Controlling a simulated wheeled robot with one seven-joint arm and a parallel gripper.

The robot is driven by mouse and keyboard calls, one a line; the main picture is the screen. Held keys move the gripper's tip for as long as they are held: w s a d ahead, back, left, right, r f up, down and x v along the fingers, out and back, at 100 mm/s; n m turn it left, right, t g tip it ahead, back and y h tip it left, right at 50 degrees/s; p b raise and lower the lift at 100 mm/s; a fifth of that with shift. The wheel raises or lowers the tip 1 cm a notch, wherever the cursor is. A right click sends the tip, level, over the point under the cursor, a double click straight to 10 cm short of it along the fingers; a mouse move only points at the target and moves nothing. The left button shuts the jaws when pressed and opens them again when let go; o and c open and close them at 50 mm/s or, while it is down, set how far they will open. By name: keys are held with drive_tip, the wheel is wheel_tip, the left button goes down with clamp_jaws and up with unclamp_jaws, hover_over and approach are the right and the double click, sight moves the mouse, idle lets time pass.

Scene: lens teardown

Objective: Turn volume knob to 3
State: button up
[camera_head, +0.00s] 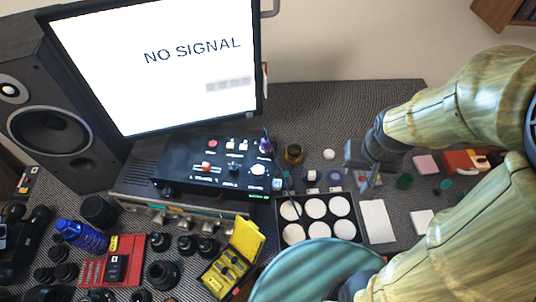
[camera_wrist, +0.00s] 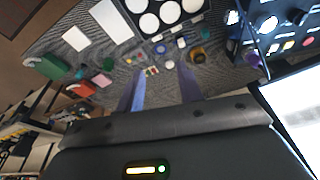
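A black control panel (camera_head: 215,178) sits on top of a grey unit below the monitor. It carries a large pale round knob (camera_head: 258,170) at its right end, along with smaller knobs, a red-capped control (camera_head: 206,166) and several buttons. Its labels are too small to read, so I cannot tell which knob is volume or where it points. In the wrist view the panel (camera_wrist: 290,38) is at the upper right, with a pale knob (camera_wrist: 268,24). My gripper (camera_head: 362,165) is over the mat, right of the panel and apart from it. In the wrist view my gripper (camera_wrist: 160,84) has its fingers apart with nothing held between them.
A monitor (camera_head: 155,60) showing "NO SIGNAL" rises behind the panel. A black speaker (camera_head: 60,110) stands left. A tray of white discs (camera_head: 320,193), small jars and a white card (camera_head: 377,221) lie near my gripper. A yellow case (camera_head: 235,257) and lens parts fill the front left.

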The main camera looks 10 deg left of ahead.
drive_tip(key=shift+s+a, duration=0.1)
drive_tip(key=o, duration=0.3)
drive_tip(key=shift+s, duration=0.1)
drive_tip(key=shift+o, duration=0.7)
drive_tip(key=shift+w+a, duration=0.15)
drive_tip(key=shift+w, duration=0.05)
drive_tip(key=w+a+n+g+b, duration=0.1)
drive_tip(key=w+a+n, duration=0.2)
drive_tip(key=a, duration=0.9)
drive_tip(key=w+a+r+n+g+b, duration=0.1)
drive_tip(key=w+a+n, duration=0.3)
drive_tip(key=a, duration=0.9)
drive_tip(key=shift+n+g+b, duration=0.3)
drive_tip(key=shift+n+b, duration=0.3)
drive_tip(key=shift+n, duration=0.5)
drive_tip(key=shift+a, duration=0.1)
